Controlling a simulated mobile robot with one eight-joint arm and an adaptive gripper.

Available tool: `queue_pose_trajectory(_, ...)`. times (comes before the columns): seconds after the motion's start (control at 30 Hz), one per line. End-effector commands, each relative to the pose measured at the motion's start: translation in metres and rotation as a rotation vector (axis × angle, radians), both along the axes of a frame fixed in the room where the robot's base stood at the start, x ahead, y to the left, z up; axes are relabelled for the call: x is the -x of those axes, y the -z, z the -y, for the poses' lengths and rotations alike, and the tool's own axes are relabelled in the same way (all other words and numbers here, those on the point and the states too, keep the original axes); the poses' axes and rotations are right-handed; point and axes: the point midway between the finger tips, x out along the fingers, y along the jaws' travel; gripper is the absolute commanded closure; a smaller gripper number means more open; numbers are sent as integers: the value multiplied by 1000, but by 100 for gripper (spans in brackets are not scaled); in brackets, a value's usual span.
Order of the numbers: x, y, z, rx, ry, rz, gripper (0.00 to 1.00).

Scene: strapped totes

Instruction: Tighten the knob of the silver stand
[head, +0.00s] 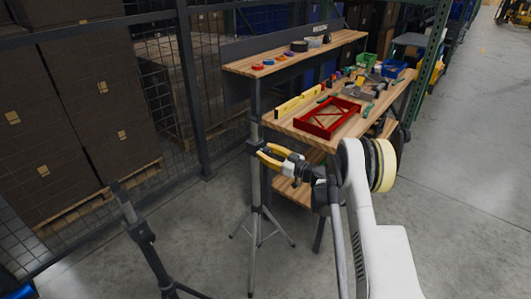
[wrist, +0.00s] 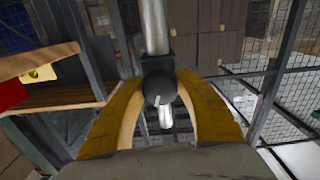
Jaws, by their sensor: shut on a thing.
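The silver stand (head: 256,190) stands upright on its tripod legs in front of the workbench, with a dark collar partway up its pole. In the wrist view its bright pole (wrist: 154,28) runs down through the black collar, and the round black knob (wrist: 160,88) faces the camera. My gripper (head: 264,152) reaches the collar from the right with its yellow fingers. In the wrist view the two fingers lie on either side of the knob, shut on it. In the head view the knob is hidden between the fingers.
A black stand (head: 142,236) is at the front left. The wooden workbench (head: 284,122) behind holds a red frame (head: 327,118), a yellow level (head: 298,99) and several tools. Mesh fencing and stacked boxes (head: 50,120) are on the left. Open floor (head: 470,180) lies to the right.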

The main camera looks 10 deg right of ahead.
Motion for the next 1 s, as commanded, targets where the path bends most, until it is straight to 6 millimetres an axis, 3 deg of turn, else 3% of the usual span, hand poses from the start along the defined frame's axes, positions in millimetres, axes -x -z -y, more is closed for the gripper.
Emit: queue_pose_trajectory(1.0,-1,0,0,-722,0,-525,93)
